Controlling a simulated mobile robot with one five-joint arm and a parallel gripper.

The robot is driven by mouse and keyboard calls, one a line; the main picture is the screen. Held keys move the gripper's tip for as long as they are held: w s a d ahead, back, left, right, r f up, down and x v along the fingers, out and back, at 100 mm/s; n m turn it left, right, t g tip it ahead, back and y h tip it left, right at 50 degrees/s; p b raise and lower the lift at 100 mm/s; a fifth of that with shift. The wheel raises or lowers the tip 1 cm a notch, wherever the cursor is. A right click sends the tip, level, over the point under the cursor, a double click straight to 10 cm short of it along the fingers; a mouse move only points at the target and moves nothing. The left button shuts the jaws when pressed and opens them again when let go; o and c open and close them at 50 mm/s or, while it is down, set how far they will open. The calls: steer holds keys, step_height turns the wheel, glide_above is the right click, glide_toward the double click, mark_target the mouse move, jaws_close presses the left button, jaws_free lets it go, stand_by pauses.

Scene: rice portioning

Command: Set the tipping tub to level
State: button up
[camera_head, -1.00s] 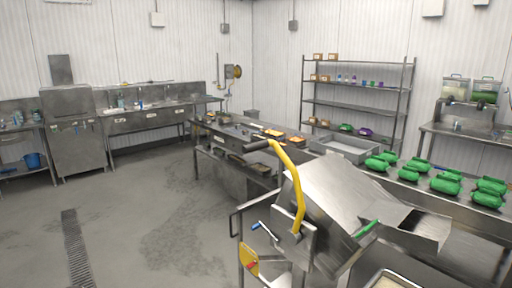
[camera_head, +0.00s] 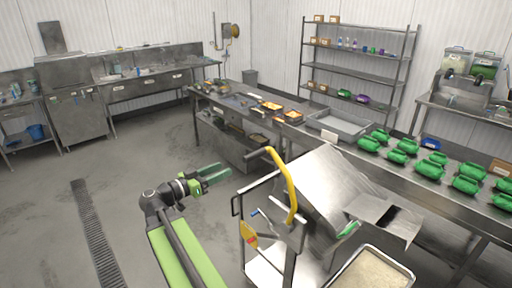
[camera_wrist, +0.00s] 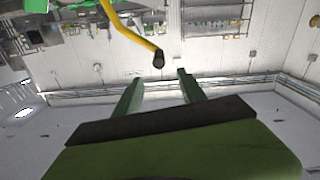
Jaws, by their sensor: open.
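The tipping tub (camera_head: 325,185) is a large steel tub on a stand, tilted with its spout toward the lower right. A yellow lever (camera_head: 290,185) with a dark grip rises from its side and bends over to the left; it also shows in the wrist view (camera_wrist: 125,30). My gripper (camera_head: 222,171) is open and empty, to the left of the lever's dark grip and apart from it. In the wrist view its two green fingers (camera_wrist: 158,85) stand apart, with the dark grip just beyond and between the fingertips.
A tray of rice (camera_head: 408,273) sits below the spout. Several green containers (camera_head: 430,168) stand on the steel counter to the right. A small blue-handled lever (camera_head: 256,212) and a yellow plate (camera_head: 249,235) are on the tub's stand.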

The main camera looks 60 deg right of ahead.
mark_target(257, 154)
steer(key=x, duration=1.7)
steer(key=shift+d+f, duration=0.1)
steer(key=shift+f, duration=0.1)
jaws_close()
stand_by(0.5)
